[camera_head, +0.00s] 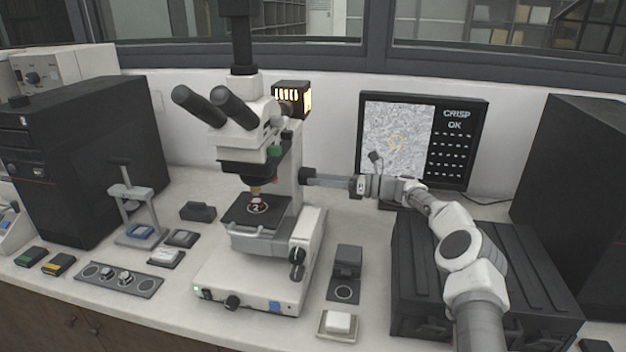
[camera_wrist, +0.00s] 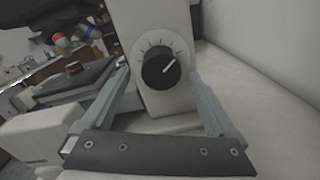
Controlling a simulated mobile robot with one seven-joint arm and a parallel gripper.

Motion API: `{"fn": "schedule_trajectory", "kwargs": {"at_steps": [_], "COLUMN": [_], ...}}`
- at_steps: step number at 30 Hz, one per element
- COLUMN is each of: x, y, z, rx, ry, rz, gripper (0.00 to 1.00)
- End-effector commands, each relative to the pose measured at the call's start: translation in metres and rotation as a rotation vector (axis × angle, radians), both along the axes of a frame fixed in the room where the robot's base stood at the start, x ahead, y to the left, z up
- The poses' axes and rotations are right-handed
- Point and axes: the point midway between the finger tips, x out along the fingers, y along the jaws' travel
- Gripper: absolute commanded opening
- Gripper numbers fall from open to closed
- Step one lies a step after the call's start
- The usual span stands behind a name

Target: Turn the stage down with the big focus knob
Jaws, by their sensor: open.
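The white microscope (camera_head: 262,150) stands on the bench with its black stage (camera_head: 240,212) under the objectives. My gripper (camera_head: 312,177) is higher, at the right of the column. In the wrist view, my gripper (camera_wrist: 160,78) is open, its fingers spread either side of a round black knob (camera_wrist: 161,69) with a white pointer and a tick-marked plate. Contact cannot be told.
A monitor (camera_head: 398,138) reading "CRISP OK" stands behind my arm. A black ribbed box (camera_head: 405,265) is under my arm. A small black block (camera_head: 346,262) and a white dish (camera_head: 337,323) lie right of the microscope base. A control strip (camera_head: 90,272) lies at left.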

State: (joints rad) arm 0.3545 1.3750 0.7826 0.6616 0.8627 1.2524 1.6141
Motion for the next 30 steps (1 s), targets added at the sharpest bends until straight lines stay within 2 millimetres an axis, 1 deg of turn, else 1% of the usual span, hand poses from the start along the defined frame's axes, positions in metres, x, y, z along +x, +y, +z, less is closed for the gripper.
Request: {"fn": "schedule_trajectory", "kwargs": {"at_steps": [1, 3, 6, 16, 20, 21, 23, 24, 26, 27, 29, 30], "x": [0.002, 0.003, 0.005, 0.005, 0.005, 0.005, 0.005, 0.005, 0.005, 0.005, 0.005, 0.005], "y": [0.007, 0.015, 0.020, 0.024, 0.023, 0.023, 0.023, 0.023, 0.023, 0.023, 0.023, 0.023], "z": [-0.001, -0.001, 0.000, 0.000, 0.000, 0.000, 0.000, 0.000, 0.000, 0.000, 0.000, 0.000], "rx": [0.000, 0.000, 0.000, 0.000, 0.000, 0.000, 0.000, 0.000, 0.000, 0.000, 0.000, -0.001], "ry": [0.000, 0.000, -0.001, 0.000, 0.000, 0.000, 0.000, 0.000, 0.000, 0.000, 0.000, 0.000], "rz": [0.001, 0.002, 0.000, -0.001, 0.000, 0.000, 0.000, 0.000, 0.000, 0.000, 0.000, 0.000], "gripper": [0.93, 0.93, 0.93, 0.93, 0.70, 0.63, 0.52, 0.45, 0.34, 0.27, 0.16, 0.09]}}
